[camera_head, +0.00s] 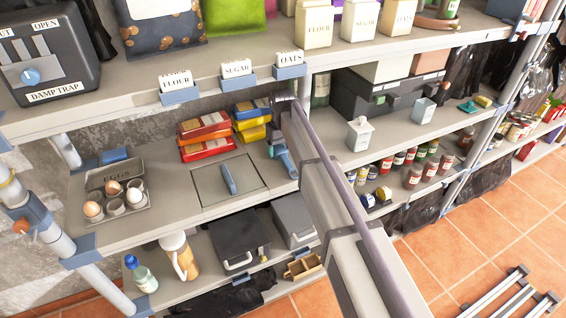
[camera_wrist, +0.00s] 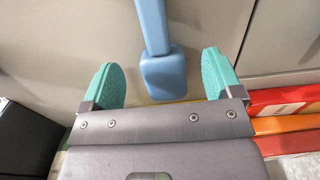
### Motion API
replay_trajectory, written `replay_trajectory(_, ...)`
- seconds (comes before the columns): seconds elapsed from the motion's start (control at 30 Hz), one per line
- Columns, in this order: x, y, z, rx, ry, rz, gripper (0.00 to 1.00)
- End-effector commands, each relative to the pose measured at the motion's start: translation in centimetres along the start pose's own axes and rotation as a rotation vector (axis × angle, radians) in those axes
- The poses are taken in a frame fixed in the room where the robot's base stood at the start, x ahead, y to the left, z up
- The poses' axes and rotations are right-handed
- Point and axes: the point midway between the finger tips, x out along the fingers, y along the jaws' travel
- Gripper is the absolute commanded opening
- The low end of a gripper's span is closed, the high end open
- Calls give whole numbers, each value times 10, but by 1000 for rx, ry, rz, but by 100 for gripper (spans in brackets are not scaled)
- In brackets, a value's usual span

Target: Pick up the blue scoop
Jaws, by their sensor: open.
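The blue scoop (camera_wrist: 164,75) lies on the grey shelf top (camera_wrist: 60,40) in the wrist view. Its wide block-like end points toward my gripper and its handle runs up out of the picture. My gripper (camera_wrist: 162,78) is open, with one teal finger on each side of the scoop's wide end. Clear gaps show on both sides, so the fingers do not visibly touch it. In the head view, the scoop (camera_head: 284,158) shows just beyond the end of my arm, to the right of the hatch. My arm hides part of that area.
Red and yellow packets (camera_head: 207,133) are stacked close by; some show in the wrist view (camera_wrist: 282,124). A hatch with a blue handle (camera_head: 228,177) lies beside the scoop. An egg tray (camera_head: 130,207) sits farther left. An upper shelf (camera_head: 130,104) with label clips overhangs.

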Motion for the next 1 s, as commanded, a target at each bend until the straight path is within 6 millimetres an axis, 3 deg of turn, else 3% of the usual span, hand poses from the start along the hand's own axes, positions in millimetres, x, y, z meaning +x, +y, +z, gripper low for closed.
replay_trajectory(0.03, 22, -1, 0, 0, 0, 0, 85)
replay_trajectory(0.1, 33, 0, 0, 0, 0, 0, 85)
replay_trajectory(0.37, 31, 0, 0, 0, 0, 0, 85)
replay_trajectory(0.9, 31, 0, 0, 0, 0, 0, 33)
replay_trajectory(1.0, 31, 0, 0, 0, 0, 0, 28)
